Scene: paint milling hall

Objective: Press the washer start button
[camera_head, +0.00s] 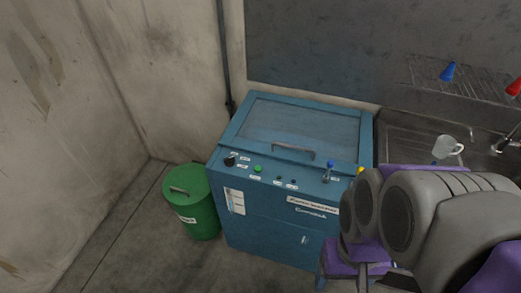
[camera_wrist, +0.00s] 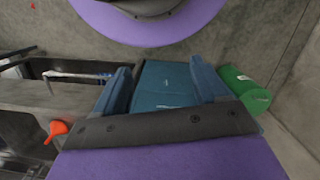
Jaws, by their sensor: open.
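The blue washer cabinet (camera_head: 262,232) stands against the back wall in the head view, its lid closed. Its front panel carries a round green button (camera_head: 257,169), a black knob (camera_head: 230,160), two small dark buttons (camera_head: 285,180) and a blue-tipped lever (camera_head: 328,172). The labels are too small to read. In the wrist view my gripper (camera_wrist: 162,78) is open and empty, with part of the blue cabinet (camera_wrist: 160,88) showing between its fingers. The green button cannot be made out there. In the head view my arm covers the cabinet's right side.
A green lidded bin (camera_head: 201,217) stands left of the cabinet; it also shows in the wrist view (camera_wrist: 246,88). A steel sink (camera_head: 398,143) with a white mug (camera_head: 447,146) is at right, below a wire rack (camera_head: 425,77). Floor at front left is clear.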

